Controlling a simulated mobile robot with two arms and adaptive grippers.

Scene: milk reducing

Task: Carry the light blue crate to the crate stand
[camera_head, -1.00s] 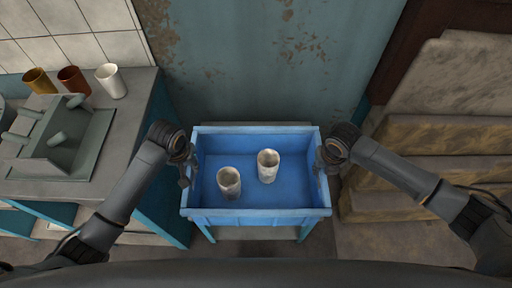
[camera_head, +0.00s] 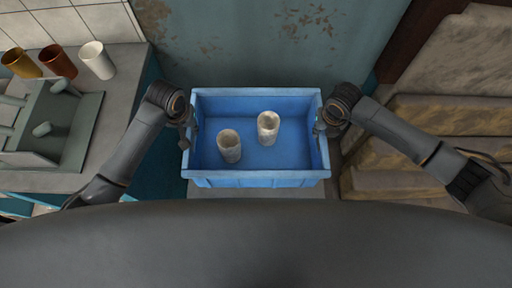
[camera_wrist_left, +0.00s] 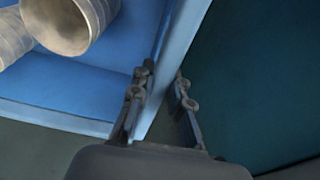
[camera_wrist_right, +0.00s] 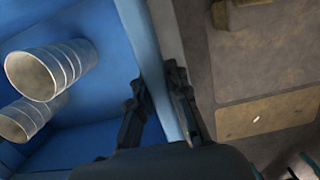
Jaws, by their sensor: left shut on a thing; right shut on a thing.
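The light blue crate (camera_head: 260,179) is in the middle of the head view, in front of the teal wall, and looks about level. It holds two worn pale cups, one left (camera_head: 229,148) and one right (camera_head: 268,128), both upright. My left gripper (camera_head: 188,136) is shut on the crate's left wall; in the left wrist view its fingers (camera_wrist_left: 160,88) straddle that wall. My right gripper (camera_head: 321,128) is shut on the right wall, with its fingers (camera_wrist_right: 157,88) either side of it. A grey strip, perhaps the crate stand (camera_head: 255,192), shows below the near wall; I cannot tell whether the crate touches it.
Stacked tan blocks (camera_head: 430,115) are close at the right. The teal wall (camera_head: 255,45) is just behind the crate.

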